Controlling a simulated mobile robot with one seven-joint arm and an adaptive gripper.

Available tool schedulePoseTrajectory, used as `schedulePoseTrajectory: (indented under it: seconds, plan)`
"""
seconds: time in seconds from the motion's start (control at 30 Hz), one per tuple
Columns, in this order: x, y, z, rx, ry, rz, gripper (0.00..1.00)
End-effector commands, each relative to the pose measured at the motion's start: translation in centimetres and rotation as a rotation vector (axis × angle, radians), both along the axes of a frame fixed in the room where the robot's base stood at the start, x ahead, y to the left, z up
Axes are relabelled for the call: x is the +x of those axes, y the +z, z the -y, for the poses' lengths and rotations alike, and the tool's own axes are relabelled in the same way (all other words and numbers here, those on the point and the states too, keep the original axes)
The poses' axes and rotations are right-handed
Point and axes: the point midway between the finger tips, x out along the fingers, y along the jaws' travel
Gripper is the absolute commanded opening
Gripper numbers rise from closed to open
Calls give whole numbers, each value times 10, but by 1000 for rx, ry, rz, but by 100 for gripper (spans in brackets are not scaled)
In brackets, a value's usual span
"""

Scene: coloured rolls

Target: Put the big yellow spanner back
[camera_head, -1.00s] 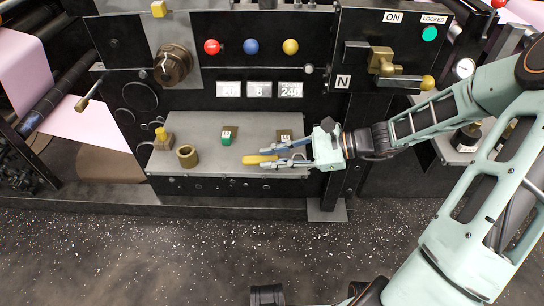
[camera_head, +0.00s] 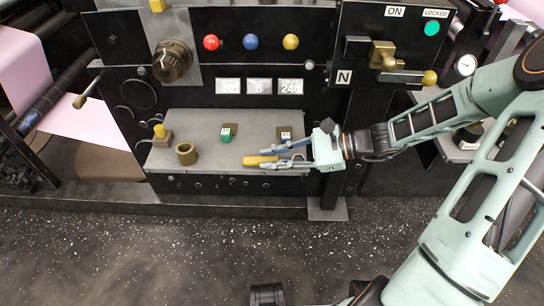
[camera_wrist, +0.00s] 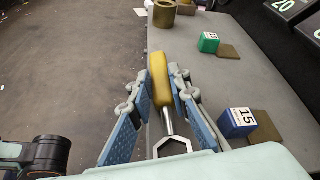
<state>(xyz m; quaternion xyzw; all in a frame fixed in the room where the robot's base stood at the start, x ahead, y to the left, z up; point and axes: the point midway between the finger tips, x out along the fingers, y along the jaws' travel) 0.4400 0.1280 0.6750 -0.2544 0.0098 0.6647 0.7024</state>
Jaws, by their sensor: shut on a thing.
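The big yellow spanner has a yellow handle and a grey metal ring end. In the head view its handle (camera_head: 256,161) shows at the fingertips, over the front right part of the grey shelf (camera_head: 205,152). In the wrist view the yellow handle (camera_wrist: 160,80) lies between the two blue-padded fingers, with the ring end (camera_wrist: 173,147) towards my palm. My gripper (camera_head: 272,157) is shut on the spanner, which points left and lies roughly level. I cannot tell whether the spanner touches the shelf.
A green block (camera_head: 226,134) and a blue block labelled 15 (camera_wrist: 237,122) stand on the shelf beside dark square patches. A brass ring (camera_head: 186,153) and a yellow-topped block (camera_head: 161,136) stand at the left. Red, blue and yellow knobs (camera_head: 291,42) are on the panel above.

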Motion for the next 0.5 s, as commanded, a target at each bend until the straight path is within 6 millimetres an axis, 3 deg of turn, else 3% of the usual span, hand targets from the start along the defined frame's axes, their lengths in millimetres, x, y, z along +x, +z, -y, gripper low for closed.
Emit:
schedulePoseTrajectory:
  seconds: [0.13,0.17,0.3,0.5]
  plan:
    - [0,-3,0,1,0,0,0]
    - [0,-3,0,0,0,0,20]
    - [0,-2,0,0,0,0,35]
    - [0,-3,0,0,0,0,37]
